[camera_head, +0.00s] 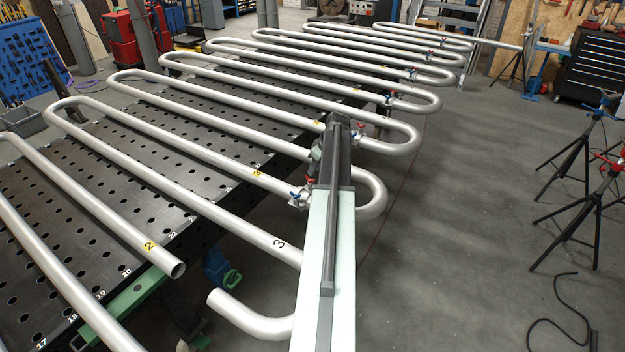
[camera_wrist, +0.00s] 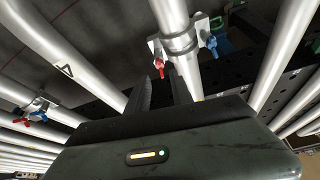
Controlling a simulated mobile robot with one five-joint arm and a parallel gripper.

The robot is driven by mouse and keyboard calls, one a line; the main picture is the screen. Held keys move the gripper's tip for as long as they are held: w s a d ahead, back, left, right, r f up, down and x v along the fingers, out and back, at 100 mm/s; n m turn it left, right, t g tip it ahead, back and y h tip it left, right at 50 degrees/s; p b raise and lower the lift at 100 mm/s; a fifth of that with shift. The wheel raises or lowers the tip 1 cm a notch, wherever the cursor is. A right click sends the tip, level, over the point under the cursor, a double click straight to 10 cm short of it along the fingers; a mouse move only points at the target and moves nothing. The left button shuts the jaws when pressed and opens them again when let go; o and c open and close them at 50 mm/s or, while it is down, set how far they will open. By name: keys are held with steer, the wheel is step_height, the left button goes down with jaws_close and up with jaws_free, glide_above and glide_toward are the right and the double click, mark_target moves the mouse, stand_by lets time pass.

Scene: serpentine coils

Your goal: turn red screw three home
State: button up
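In the wrist view, a red screw (camera_wrist: 159,66) sits on a bracket clamped around a steel pipe (camera_wrist: 176,20), with a blue screw (camera_wrist: 212,44) on the other side. My gripper (camera_wrist: 161,82) points at the red screw. Its two dark fingers are apart, and the red screw shows between and just beyond their tips. I cannot tell whether they touch it. In the head view, a red screw (camera_head: 310,181) and a blue screw (camera_head: 294,194) show on a clamp beside my arm. My arm hides part of that area. I cannot read which clamp number this is.
Bent steel pipes run across a perforated black table (camera_head: 110,165). Another clamp with a red screw (camera_wrist: 38,117) and a blue screw (camera_wrist: 18,120) stands left in the wrist view. An open pipe end (camera_head: 177,268) is near.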

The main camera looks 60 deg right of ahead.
mark_target(312, 178)
steer(key=b+x, duration=0.3)
steer(key=x, duration=0.2)
steer(key=shift+f, duration=0.15)
steer(key=shift+s, duration=0.1)
jaws_close()
